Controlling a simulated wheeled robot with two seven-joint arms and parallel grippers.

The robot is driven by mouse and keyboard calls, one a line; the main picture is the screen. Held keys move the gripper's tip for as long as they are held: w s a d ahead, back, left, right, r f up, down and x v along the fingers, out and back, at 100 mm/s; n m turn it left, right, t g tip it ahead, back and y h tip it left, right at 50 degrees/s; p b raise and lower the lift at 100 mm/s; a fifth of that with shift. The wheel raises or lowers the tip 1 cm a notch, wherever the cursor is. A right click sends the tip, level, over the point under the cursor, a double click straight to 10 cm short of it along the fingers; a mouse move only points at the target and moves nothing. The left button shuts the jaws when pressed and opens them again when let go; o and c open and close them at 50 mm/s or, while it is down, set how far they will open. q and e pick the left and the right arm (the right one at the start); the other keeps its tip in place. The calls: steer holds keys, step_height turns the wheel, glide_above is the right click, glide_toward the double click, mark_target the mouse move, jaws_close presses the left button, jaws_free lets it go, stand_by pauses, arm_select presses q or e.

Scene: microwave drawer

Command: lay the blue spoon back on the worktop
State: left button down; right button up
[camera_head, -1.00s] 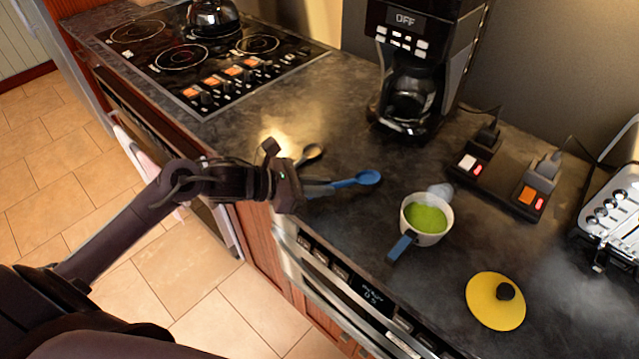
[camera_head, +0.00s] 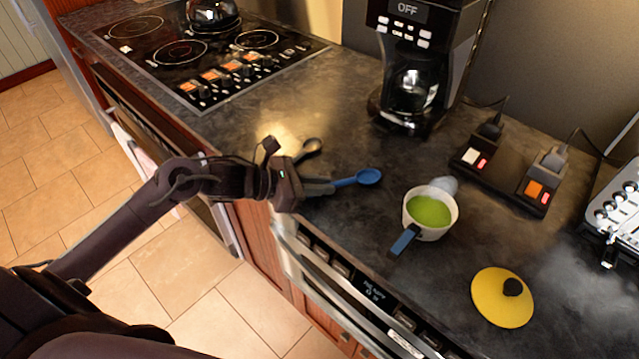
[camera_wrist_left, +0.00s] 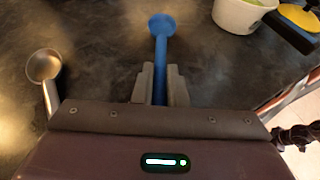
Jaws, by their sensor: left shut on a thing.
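The blue spoon (camera_head: 358,179) is held by its handle in my left gripper (camera_head: 322,187), with its bowl pointing away from the gripper over the dark worktop (camera_head: 300,105). The left wrist view shows the blue spoon (camera_wrist_left: 161,40) pointing straight ahead between the two fingers of my left gripper (camera_wrist_left: 160,82), which are shut on the handle. The spoon is low over the worktop; I cannot tell whether it touches. My right gripper is in neither view.
A metal spoon (camera_head: 308,148) lies beside my left gripper. A white pot (camera_head: 436,233) with green contents and a blue handle stands to the right, near a yellow lid (camera_head: 498,300). A coffee maker (camera_head: 412,70) stands behind. Worktop between spoon and coffee maker is clear.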

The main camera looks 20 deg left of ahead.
arm_select(q)
steer(key=shift+f+b, duration=0.3)
steer(key=shift+b, duration=0.1)
steer(key=c, duration=1.4)
jaws_free()
steer(key=shift+s+a+r, duration=0.1)
steer(key=shift+s+a, duration=0.25)
steer(key=shift+a, duration=0.1)
steer(key=shift+b+v, duration=0.65)
steer(key=shift+v, duration=2.7)
steer(key=shift+r, duration=0.1)
